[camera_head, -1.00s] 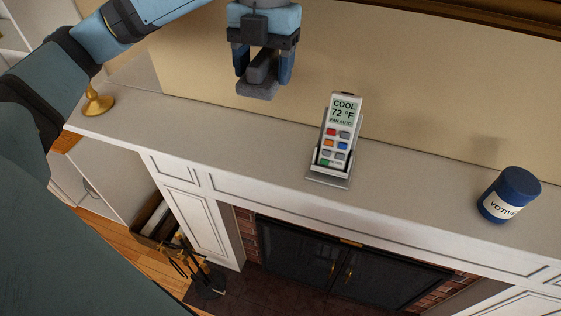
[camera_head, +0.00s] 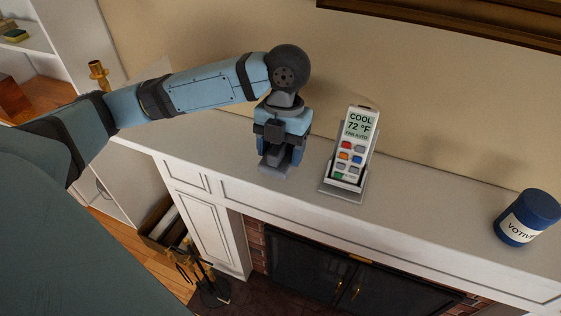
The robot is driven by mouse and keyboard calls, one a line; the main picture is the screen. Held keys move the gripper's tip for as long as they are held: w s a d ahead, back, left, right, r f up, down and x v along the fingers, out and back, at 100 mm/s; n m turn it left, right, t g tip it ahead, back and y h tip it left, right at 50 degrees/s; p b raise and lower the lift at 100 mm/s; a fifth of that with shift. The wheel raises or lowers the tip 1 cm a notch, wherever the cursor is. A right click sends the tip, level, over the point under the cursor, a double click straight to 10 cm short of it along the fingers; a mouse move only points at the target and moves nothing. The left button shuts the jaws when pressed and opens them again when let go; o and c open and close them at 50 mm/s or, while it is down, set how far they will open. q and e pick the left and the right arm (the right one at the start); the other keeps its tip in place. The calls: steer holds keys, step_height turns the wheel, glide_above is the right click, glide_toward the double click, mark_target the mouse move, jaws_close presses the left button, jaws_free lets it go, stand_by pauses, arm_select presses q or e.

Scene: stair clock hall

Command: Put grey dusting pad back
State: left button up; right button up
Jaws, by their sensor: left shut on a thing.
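My left gripper (camera_head: 281,160) is shut on the grey dusting pad (camera_head: 274,171). It holds the pad low at the mantel shelf (camera_head: 220,150), just left of the remote in its stand. The fingers hide the upper part of the pad. I cannot tell whether the pad's underside touches the shelf. My right gripper is not in view.
A white remote (camera_head: 357,145) reading COOL 72 °F leans in a stand on the mantel, close to the right of my gripper. A blue votive jar (camera_head: 529,217) stands far right. A brass candlestick (camera_head: 98,73) shows behind my left arm. The shelf between remote and jar is clear.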

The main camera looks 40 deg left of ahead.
mark_target(281, 164)
arm_select(q)
steer(key=shift+f, duration=2.05)
steer(key=shift+f, duration=0.15)
steer(key=o, duration=0.9)
steer(key=shift+c, duration=0.2)
steer(key=r, duration=0.3)
steer(key=w+r, duration=0.1)
steer(key=r, duration=0.7)
steer(key=shift+w+a+r+b, duration=0.15)
steer(key=shift+w+b, duration=0.2)
steer(key=shift+b, duration=0.05)
steer(key=shift+r, duration=0.45)
